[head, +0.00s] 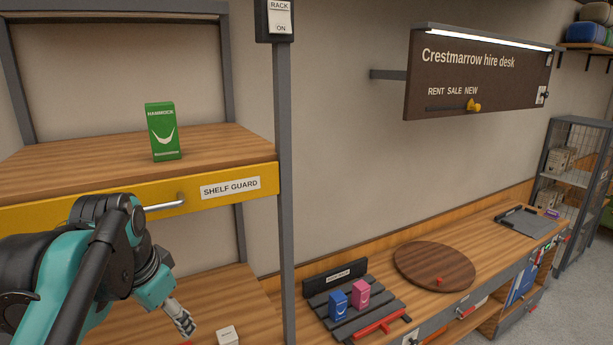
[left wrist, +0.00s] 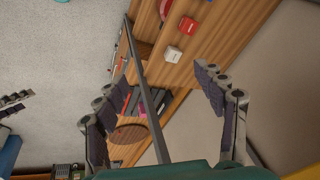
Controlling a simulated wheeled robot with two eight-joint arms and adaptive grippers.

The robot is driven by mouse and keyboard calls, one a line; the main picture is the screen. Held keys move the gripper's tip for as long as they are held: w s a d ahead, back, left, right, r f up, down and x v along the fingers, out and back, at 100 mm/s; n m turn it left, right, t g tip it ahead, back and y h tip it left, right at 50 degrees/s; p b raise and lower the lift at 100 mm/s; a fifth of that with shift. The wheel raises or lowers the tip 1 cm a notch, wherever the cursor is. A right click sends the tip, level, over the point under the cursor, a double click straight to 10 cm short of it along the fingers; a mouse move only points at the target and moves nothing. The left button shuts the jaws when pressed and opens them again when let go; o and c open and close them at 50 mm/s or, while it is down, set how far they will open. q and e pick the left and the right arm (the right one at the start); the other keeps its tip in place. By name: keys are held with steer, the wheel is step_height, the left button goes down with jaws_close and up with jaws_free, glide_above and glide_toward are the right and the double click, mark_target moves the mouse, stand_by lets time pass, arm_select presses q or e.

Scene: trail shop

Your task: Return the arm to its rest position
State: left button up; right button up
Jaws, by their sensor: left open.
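My left arm comes in from the lower left in the head view, in front of the yellow shelf guard (head: 110,199). Its gripper (head: 184,322) hangs low, pointing down and right, over the lower wooden shelf. In the left wrist view the gripper's (left wrist: 160,98) two fingers stand wide apart with nothing held between them. A dark post (left wrist: 148,95) crosses the gap between the fingers in that view; I cannot tell how close it is.
A green hammock box (head: 163,132) stands on the upper shelf. The rack's upright post (head: 286,200) is right of my gripper. A small white box (head: 227,336) sits near my fingertips. The counter holds blue (head: 338,304) and pink (head: 361,295) boxes and a round board (head: 433,264).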

arm_select(q)
steer(key=s+d+f+n+t+b, duration=0.1)
steer(key=f+b, duration=0.6)
steer(key=f, duration=1.3)
steer(key=s+d+f+n+t+b, duration=0.2)
steer(key=f+b, duration=0.6)
steer(key=f, duration=1.3)
steer(key=s+d+n, duration=0.2)
steer(key=s+d, duration=0.1)
steer(key=s, duration=0.1)
steer(key=shift+s+d+h, duration=0.15)
steer(key=shift+d+h, duration=0.05)
steer(key=shift+h, duration=0.1)
arm_select(e)
step_height(320, 180, down, 18)
steer(key=shift+r, duration=0.2)
